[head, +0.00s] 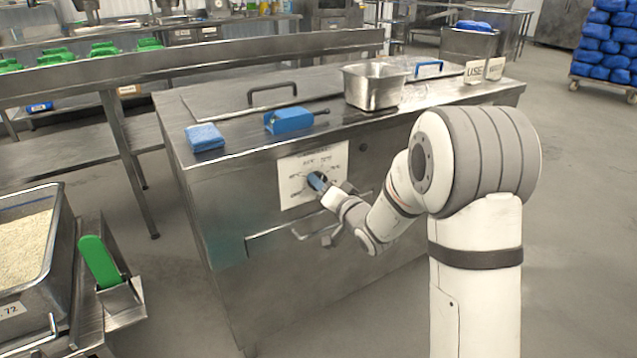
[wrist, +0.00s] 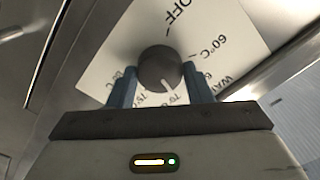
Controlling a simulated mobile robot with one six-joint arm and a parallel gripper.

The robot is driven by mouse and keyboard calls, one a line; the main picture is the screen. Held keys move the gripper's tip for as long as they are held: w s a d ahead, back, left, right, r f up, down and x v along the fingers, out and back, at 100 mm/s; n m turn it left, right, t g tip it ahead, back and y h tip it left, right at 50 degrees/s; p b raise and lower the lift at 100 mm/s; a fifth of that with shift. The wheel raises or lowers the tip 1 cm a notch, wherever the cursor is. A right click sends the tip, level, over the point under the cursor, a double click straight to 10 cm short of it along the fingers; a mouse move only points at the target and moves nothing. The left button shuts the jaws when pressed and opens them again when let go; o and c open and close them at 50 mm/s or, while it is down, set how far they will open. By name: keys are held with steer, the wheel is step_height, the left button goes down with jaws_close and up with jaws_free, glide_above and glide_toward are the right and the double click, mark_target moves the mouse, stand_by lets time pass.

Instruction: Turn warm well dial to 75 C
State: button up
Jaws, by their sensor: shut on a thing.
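The dial (wrist: 160,66) is a dark round knob on a white label plate (head: 297,190) on the front of the steel warm well (head: 235,215). My gripper (head: 318,182) reaches the plate from the right. In the wrist view its two blue fingers (wrist: 161,84) are shut on the dial, one on each side. The plate reads OFF and 60°C, with several other marks. The dial's white pointer line points down and slightly right, toward a label beginning with 7. That label is partly hidden by my gripper, so I cannot tell its full value. In the head view my fingers cover the dial.
A blue cloth (head: 205,137), a blue-bodied tool (head: 289,120) and a steel pan (head: 374,88) stand on the well's top. A handle bar (head: 272,93) is on its lid. A rice tray (head: 60,200) is at the left.

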steer(key=m+p, duration=0.2)
steer(key=m, duration=0.4)
steer(key=m+p, duration=0.2)
steer(key=m, duration=0.4)
steer(key=shift+s+a+f, duration=0.1)
steer(key=shift+a+f, duration=0.1)
steer(key=shift+p, duration=0.3)
steer(key=o, duration=0.8)
steer(key=shift+o, duration=1)
steer(key=shift+r, duration=0.1)
steer(key=shift+d, duration=0.1)
steer(key=p+v, duration=0.1)
steer(key=v, duration=0.6)
steer(key=shift+s+d, duration=0.2)
steer(key=shift+s, duration=0.05)
